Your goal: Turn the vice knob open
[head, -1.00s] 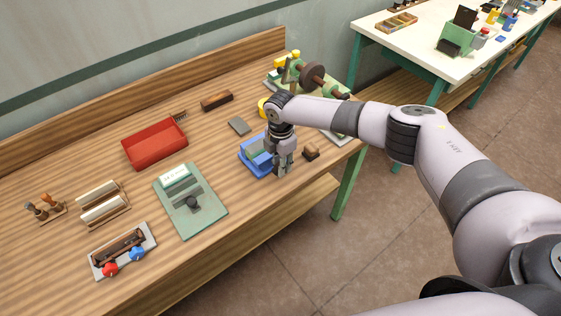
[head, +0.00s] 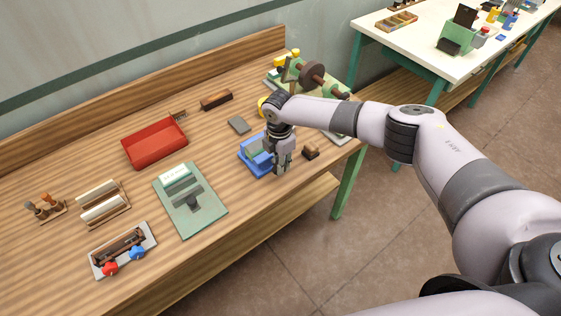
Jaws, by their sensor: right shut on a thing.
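The blue vice (head: 256,160) sits near the front right edge of the wooden workbench, with a greyish piece between its blue walls. My right gripper (head: 282,168) points down at the vice's right end, close against it. Its fingers are shut on what appears to be the vice knob, which they hide. The gripper and wrist also cover part of the vice's right side. My left gripper is not in view.
A red tray (head: 154,150) stands further left. My forearm passes in front of a green machine (head: 333,88).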

